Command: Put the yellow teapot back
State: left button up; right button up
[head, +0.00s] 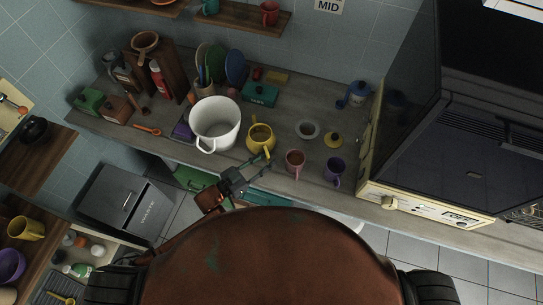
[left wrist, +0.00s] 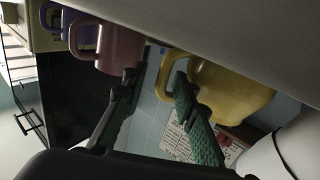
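The yellow teapot (head: 260,139) stands near the counter's front edge, right of a large white pot (head: 214,120). From above it looks open at the top. My left gripper (head: 260,168) is at the front edge, just in front of the teapot. In the left wrist view, the teapot (left wrist: 235,96) fills the right middle, its handle toward my left gripper (left wrist: 155,82). The fingers are spread; one overlaps the handle, and contact is unclear. My right gripper is not in view.
A pink mug (head: 295,162) and a purple mug (head: 334,170) stand just right of the teapot. A teal box (head: 260,94) and plates (head: 235,67) are farther back. The microwave-like appliance (head: 420,205) bounds the right side.

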pick_arm(q)
jog(key=v, duration=0.9)
jog(key=shift+s+a, duration=0.1)
jog(key=shift+o, duration=0.5)
jog(key=o, duration=1.9)
jog(key=shift+o, duration=0.2)
jog(key=shift+a, duration=0.1)
jog(key=v, duration=1.2)
